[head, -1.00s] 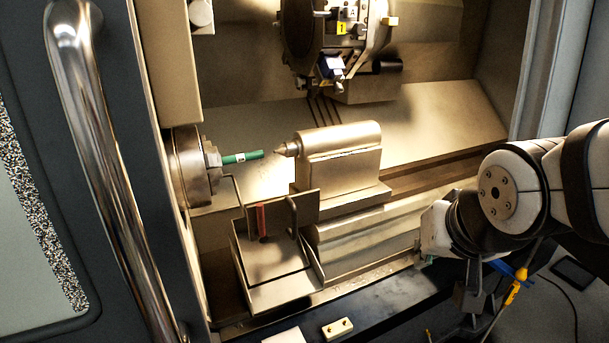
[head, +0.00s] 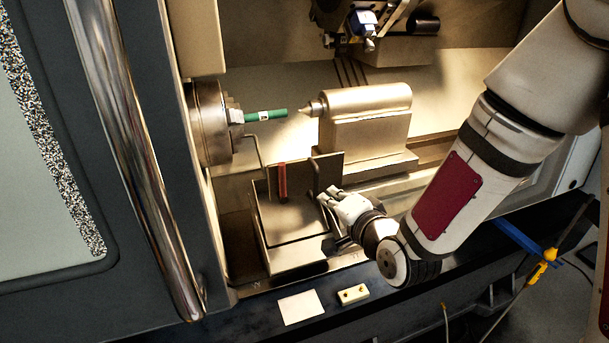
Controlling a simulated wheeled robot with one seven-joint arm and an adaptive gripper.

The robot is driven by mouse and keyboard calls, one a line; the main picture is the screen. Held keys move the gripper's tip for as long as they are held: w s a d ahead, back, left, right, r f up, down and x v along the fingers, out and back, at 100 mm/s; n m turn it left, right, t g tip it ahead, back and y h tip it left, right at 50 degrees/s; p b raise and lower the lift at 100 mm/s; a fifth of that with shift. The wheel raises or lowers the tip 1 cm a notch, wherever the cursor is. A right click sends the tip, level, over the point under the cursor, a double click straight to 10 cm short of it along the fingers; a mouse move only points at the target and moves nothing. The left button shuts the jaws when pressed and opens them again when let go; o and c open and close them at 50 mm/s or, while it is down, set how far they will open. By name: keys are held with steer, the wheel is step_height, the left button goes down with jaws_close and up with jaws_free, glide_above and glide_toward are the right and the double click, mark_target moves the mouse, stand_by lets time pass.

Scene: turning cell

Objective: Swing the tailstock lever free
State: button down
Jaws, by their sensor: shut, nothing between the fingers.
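The tailstock (head: 368,118) is a pale metal block with a pointed centre facing left, toward a green workpiece (head: 266,115) in the chuck (head: 208,122). In front of it, an upright red bar (head: 282,182) stands against a metal plate. A short dark upright piece (head: 314,178) shows just right of it, partly lost against the plate. I cannot tell for sure which of these is the tailstock lever. My gripper (head: 327,197) is shut and empty, low in front of the tailstock. Its tips are close to the dark piece; I cannot tell whether they touch it.
A pale card (head: 301,307) and a small cream block (head: 353,294) lie on the front ledge. The tool turret (head: 365,25) hangs above the tailstock. A door handle (head: 125,130) stands at the left.

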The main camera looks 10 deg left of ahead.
mark_target(282, 181)
steer(key=shift+s+a+f+m+t+y+b, duration=0.1)
steer(key=shift+a+f+m+t+y, duration=0.15)
steer(key=shift+a+m+t, duration=0.4)
steer(key=shift+s+a+f+m+t+y+b, duration=0.1)
steer(key=shift+a+f+m+t+y+b, duration=0.15)
steer(key=shift+m, duration=0.7)
steer(key=shift+s+a+f+m+t+y, duration=0.1)
steer(key=shift+a+f+m+t+y, duration=0.15)
steer(key=shift+a+m+t, duration=0.4)
steer(key=shift+w+d, duration=0.1)
steer(key=b+x, duration=0.5)
steer(key=x, duration=0.5)
steer(key=shift+a+n+b, duration=0.25)
steer(key=shift+b, duration=0.1)
